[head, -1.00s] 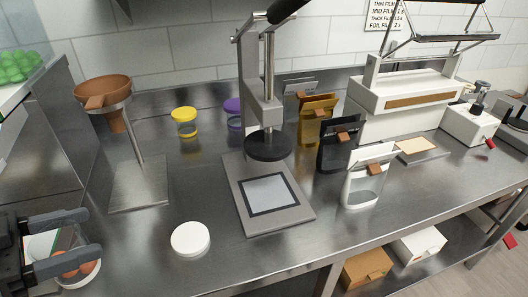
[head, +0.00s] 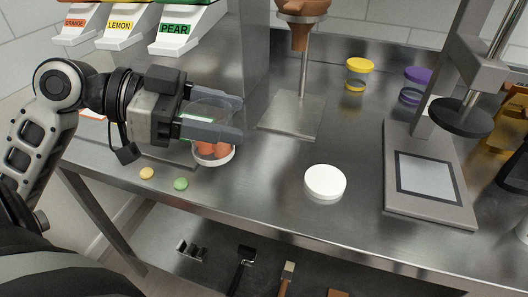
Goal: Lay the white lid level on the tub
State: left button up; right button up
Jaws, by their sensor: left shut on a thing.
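The white lid (head: 325,182) is a round disc lying flat on the steel bench, right of the tub and apart from it. The tub (head: 228,156) is clear with a white base and holds orange-brown gummies. It stands upright near the bench's front part, and its top shows no lid. My left gripper (head: 238,117) comes in from the left, its two fingers shut around the tub's clear upper wall. The fingers hide part of the tub; whether its base touches the bench is hard to tell. My right gripper is not in view.
A yellow gummy (head: 147,173) and a green gummy (head: 181,183) lie at the bench's front left. A funnel stand (head: 293,113) is behind, and a press (head: 430,172) stands right of the lid. Yellow-lidded (head: 357,75) and purple-lidded (head: 413,88) tubs are at the back. Bench around the lid is clear.

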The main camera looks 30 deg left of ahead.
pick_arm(q)
jog(key=w+f, duration=0.5)
jog(key=w+f+p, duration=0.1)
jog(key=w+f, duration=0.4)
jog(key=shift+d+f, duration=0.15)
jog(key=shift+f, duration=0.35)
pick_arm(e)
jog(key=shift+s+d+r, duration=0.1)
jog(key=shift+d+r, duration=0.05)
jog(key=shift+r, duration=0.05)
pick_arm(q)
jog(key=shift+f, duration=0.1)
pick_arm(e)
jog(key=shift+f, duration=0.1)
pick_arm(q)
jog(key=shift+f, duration=0.15)
jog(key=o, duration=1.1)
jog(key=shift+c, duration=0.2)
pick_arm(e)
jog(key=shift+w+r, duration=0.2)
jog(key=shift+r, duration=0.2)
